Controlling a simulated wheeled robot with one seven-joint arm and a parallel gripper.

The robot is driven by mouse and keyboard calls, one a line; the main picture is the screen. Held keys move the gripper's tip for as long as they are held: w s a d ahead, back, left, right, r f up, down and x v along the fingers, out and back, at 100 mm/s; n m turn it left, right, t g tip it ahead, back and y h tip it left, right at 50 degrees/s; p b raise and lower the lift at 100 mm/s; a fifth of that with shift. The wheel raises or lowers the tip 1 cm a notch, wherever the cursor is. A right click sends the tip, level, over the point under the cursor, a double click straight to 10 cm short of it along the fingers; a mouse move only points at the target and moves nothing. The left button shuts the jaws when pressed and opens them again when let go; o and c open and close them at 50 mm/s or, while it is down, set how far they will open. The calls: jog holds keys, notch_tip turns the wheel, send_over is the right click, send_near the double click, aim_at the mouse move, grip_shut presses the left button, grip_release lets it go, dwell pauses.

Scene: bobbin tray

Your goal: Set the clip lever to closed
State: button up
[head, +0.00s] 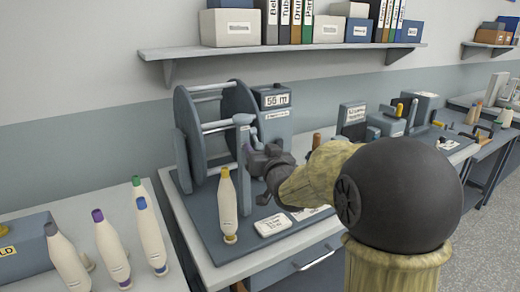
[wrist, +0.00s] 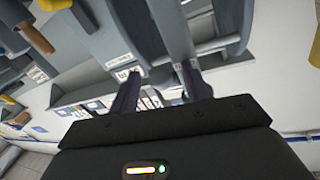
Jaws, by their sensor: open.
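The winding machine (head: 185,125) has a grey reel frame on a dark base, with a grey post (head: 243,150) at its right side. My gripper (head: 251,143) is right beside this post, near its upper half. In the wrist view my gripper (wrist: 161,90) has its two dark fingers apart. Contact is unclear.
A yellow-topped bobbin (head: 228,205) stands on the base just left of my gripper. A white label card (head: 272,225) lies in front. Several bobbins (head: 112,248) stand on the left table. A counter box (head: 272,100) is behind, under a wall shelf (head: 285,48).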

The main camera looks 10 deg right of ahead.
jog(key=shift+d, duration=0.15)
jog(key=c, duration=1)
jog(key=shift+s, duration=0.1)
jog(key=shift+r+p, duration=0.1)
jog(key=shift+p, duration=0.45)
notch_tip(320, 180, up, 8)
jog(key=n+g+h+p, duration=0.25)
jog(key=g+p, duration=1.15)
jog(key=p, duration=1.8)
send_over(258, 143)
jog(key=shift+s+m+h, duration=0.35)
jog(key=shift+w+g+p, duration=0.3)
jog(key=shift+g+p, duration=0.3)
jog(key=shift+p, duration=0.55)
jog(key=shift+h, duration=0.3)
